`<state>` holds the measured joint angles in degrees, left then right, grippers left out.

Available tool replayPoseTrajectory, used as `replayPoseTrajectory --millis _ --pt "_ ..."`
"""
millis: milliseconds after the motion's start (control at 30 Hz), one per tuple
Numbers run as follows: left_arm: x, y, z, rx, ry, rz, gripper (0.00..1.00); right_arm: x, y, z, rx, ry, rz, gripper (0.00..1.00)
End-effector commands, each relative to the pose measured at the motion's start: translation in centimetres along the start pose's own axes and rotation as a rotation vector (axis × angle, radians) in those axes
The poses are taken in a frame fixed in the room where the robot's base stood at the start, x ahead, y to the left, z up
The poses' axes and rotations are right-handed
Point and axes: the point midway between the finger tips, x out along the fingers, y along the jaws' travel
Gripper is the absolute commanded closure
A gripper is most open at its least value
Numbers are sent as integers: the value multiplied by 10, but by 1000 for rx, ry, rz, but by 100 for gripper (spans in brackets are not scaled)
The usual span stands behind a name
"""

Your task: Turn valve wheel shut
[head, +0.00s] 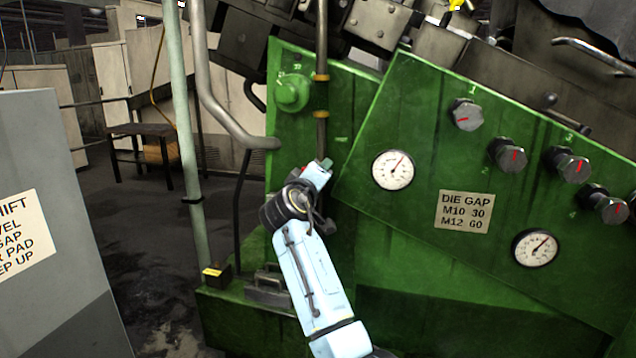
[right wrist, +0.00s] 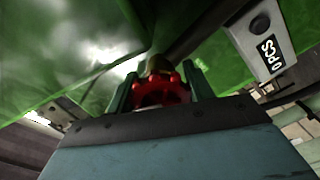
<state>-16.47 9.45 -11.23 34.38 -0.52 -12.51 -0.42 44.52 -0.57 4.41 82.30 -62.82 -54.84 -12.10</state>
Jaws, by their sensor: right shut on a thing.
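The red valve wheel (right wrist: 165,92) shows between the two fingers of my right gripper (right wrist: 160,88) in the right wrist view. The gripper is shut on it, and a brassy stem end shows just beyond the wheel. In the head view my right arm rises from the bottom, and its gripper (head: 322,168) is at the green machine front, below a vertical pipe. Most of the wheel is hidden there by the gripper. How far the wheel is turned cannot be told. My left gripper is not in view.
The green panel (head: 420,130) carries two dials (head: 393,170) (head: 535,248), several knobs (head: 467,115) and a DIE GAP plate (head: 465,212). A grey cabinet (head: 60,150) stands at left, with a pale upright post (head: 182,130) between. Open floor lies behind.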

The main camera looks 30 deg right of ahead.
Motion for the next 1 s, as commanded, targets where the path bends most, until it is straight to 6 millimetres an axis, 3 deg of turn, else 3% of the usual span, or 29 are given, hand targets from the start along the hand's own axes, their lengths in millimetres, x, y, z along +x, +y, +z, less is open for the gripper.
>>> replayPoseTrajectory --millis 600,633,767,1000 --pt "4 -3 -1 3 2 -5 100 0 -2 0 41 -1 -4 71" --pt "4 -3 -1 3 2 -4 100 0 -2 0 41 -1 -4 44" --pt "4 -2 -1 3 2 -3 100 0 -2 0 40 0 -3 27" --pt "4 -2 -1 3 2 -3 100 0 -1 0 38 0 -1 26"
